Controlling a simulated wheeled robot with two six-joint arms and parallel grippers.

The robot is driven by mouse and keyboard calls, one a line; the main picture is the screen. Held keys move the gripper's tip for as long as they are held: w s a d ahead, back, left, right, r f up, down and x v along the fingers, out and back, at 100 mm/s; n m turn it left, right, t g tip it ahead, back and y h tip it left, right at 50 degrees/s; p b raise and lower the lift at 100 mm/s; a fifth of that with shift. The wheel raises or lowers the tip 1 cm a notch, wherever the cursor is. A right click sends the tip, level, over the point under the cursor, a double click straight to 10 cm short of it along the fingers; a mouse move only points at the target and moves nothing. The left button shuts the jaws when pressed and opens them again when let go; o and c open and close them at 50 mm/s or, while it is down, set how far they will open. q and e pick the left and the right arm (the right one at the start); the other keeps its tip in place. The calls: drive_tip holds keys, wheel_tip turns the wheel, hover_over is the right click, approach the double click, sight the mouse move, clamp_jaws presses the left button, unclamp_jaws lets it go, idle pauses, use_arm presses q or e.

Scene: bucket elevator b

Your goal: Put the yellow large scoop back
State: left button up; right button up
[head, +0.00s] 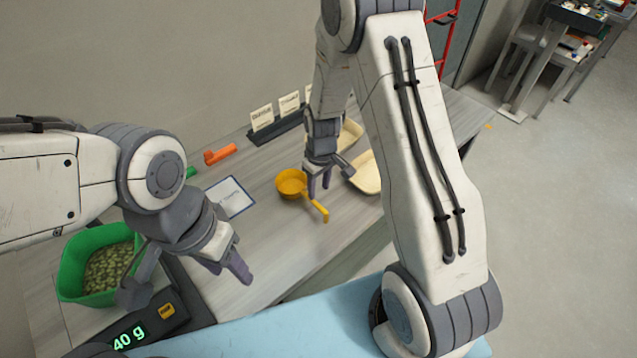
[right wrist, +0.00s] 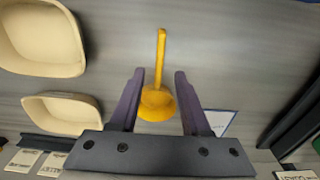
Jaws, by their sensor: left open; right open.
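The yellow large scoop (head: 291,182) lies on the grey worktop in the head view, its handle pointing toward the lower right. My right gripper (head: 319,192) is open just above and beside it. In the right wrist view the scoop (right wrist: 157,102) shows between the two spread fingers of my right gripper (right wrist: 158,98), with its handle reaching up past the fingertips. I cannot tell whether the fingers touch it. My left gripper (head: 232,268) is open and empty above the front of the worktop, right of the green bin.
A green bin (head: 66,272) of greenish pieces stands at left beside a scale (head: 168,310) reading 40 g. A white card with a blue border (head: 231,198), an orange object (head: 220,154), a label rack (head: 276,130) and cream trays (head: 365,176) are nearby.

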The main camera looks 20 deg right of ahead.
drive_tip(key=s+a+r+n, duration=0.1)
drive_tip(key=s+a+r, duration=0.3)
drive_tip(key=a+r, duration=0.15)
drive_tip(key=s+a+r, duration=0.4)
drive_tip(key=r, duration=0.3)
use_arm(q)
drive_tip(key=shift+f, duration=0.35)
use_arm(e)
drive_tip(key=s+a+r+n, duration=0.1)
drive_tip(key=s+r, duration=0.2)
drive_tip(key=s, duration=0.5)
drive_tip(key=s+a+r, duration=0.2)
drive_tip(key=s+r, duration=0.2)
drive_tip(key=s, duration=0.4)
drive_tip(key=shift+s+r+n+g+y, duration=0.25)
drive_tip(key=shift+s+n+g+y, duration=0.05)
drive_tip(key=shift+s+n+y, duration=0.1)
